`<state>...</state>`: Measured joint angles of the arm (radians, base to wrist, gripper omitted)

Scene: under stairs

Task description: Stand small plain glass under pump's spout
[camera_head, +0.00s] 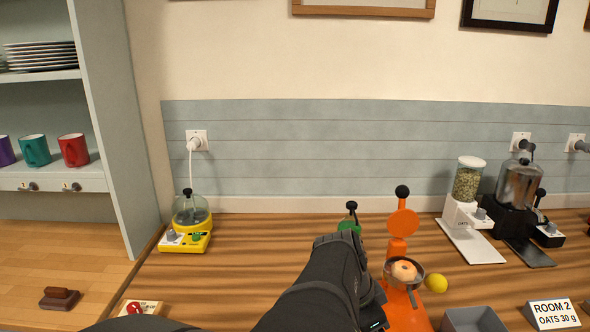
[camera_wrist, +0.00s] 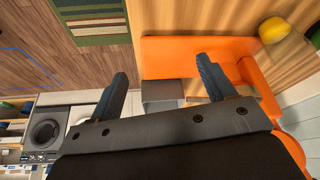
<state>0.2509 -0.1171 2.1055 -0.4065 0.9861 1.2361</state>
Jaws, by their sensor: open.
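My gripper (camera_wrist: 162,84) is open in the wrist view, its two dark fingers spread apart. No held object can be made out between them. In the head view my arm covers the middle foreground and hides the fingertips. A green device with a black knob (camera_head: 350,222) stands behind my arm, mostly hidden; I cannot tell if it is the pump. I cannot make out a small plain glass or a spout in either view. In the wrist view an orange body (camera_wrist: 190,55) and a grey box-like thing (camera_wrist: 160,92) lie beyond the fingers.
An orange press (camera_head: 398,225) with a fruit half stands right of my arm, beside a lemon (camera_head: 436,283). A grey bin (camera_head: 473,319) and a sign (camera_head: 553,314) are at front right. Dispensers (camera_head: 468,180) stand behind. A yellow appliance (camera_head: 187,235) is left.

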